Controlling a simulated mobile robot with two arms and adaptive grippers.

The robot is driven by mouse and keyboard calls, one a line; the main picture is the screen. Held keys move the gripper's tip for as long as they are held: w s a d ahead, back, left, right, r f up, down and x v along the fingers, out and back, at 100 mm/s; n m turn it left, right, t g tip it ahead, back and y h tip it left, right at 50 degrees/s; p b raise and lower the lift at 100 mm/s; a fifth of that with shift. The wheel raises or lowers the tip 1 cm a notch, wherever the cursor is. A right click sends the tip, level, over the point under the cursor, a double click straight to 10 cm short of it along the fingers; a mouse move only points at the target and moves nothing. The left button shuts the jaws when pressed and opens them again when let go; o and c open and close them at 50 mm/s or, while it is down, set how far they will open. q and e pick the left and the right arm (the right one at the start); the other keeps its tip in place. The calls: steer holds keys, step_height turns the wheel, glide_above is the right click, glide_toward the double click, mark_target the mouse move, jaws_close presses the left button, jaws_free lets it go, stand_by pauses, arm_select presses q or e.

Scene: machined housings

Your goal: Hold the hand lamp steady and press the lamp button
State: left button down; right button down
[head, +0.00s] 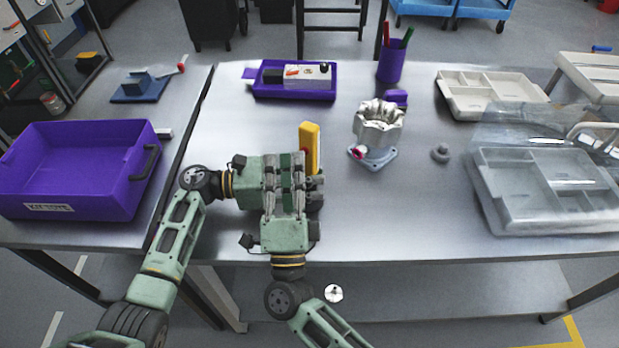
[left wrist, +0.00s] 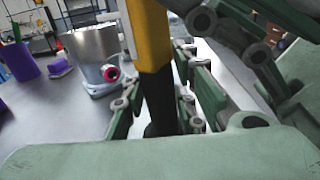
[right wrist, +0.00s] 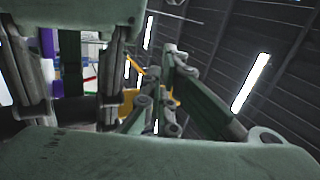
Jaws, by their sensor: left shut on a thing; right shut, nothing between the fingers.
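The hand lamp (head: 310,146) has a yellow upper body and stands roughly upright near the middle of the table. My left gripper (head: 312,184) comes in from the left and is shut on it. In the left wrist view, the lamp (left wrist: 152,38) has a black lower part between the fingers. My right gripper (head: 291,163) reaches in from the front edge, shut and empty. Its fingers are close beside the lamp and overlap my left gripper in the head view; I cannot tell whether they touch. Yellow shows behind the fingers in the right wrist view. I cannot make out the lamp button.
A silver housing (head: 379,124) on a blue-grey base stands right of the lamp. A purple tray (head: 295,94) and a purple pen cup (head: 391,67) are behind. Divided trays (head: 490,212) fill the right side. A purple bin (head: 75,185) stands left. The table's front centre-right is clear.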

arm_select(q)
steer(key=shift+f, duration=0.15)
arm_select(e)
steer(key=shift+s+a, duration=0.25)
steer(key=shift+s, duration=0.2)
steer(key=s+a, duration=0.3)
steer(key=s, duration=0.2)
stand_by(0.3)
steer(key=shift+a, duration=0.1)
arm_select(q)
steer(key=c, duration=1.3)
jaws_free()
steer(key=shift+c, duration=0.2)
